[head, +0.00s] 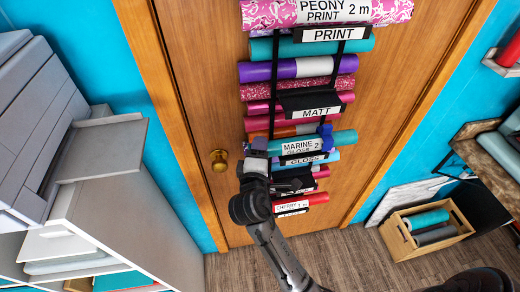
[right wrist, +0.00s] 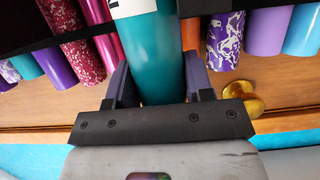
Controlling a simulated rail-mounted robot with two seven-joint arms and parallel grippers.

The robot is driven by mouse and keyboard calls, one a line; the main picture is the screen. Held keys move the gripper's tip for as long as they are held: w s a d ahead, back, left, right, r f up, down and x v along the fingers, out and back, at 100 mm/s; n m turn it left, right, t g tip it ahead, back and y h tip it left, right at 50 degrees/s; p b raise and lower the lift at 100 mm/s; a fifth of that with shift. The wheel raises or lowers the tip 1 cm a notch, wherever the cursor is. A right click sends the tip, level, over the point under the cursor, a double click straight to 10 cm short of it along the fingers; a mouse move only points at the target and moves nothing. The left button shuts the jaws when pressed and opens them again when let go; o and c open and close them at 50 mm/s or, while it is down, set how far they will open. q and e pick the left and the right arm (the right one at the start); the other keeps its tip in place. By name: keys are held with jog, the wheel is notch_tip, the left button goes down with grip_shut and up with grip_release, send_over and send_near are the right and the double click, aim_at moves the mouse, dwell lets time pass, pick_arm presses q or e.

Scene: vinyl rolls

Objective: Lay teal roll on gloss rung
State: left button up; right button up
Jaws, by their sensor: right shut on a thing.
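The teal roll (head: 344,139) has a white label reading MARINE GLOSS. It lies almost level in front of the door rack, its right end slightly higher. My right gripper (head: 259,147) is shut on its left end. In the right wrist view the teal roll (right wrist: 152,60) runs away from me between the two fingers. The gloss rung's black sign (head: 304,158) is just below the roll, and the roll hides part of that rung. I cannot tell whether the roll touches it. My left gripper is not in view.
Other rungs with coloured rolls are above and below, including the MATT sign (head: 311,111) and a red cherry roll (head: 314,198). A brass doorknob (head: 219,160) is left of my gripper. A grey cabinet (head: 100,180) stands left; a wooden crate (head: 444,242) sits on the floor at right.

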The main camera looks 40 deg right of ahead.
jog(key=shift+f, duration=0.3)
dwell(0.5)
jog(key=o, duration=1.3)
jog(key=shift+o, duration=0.2)
jog(key=shift+a, duration=0.1)
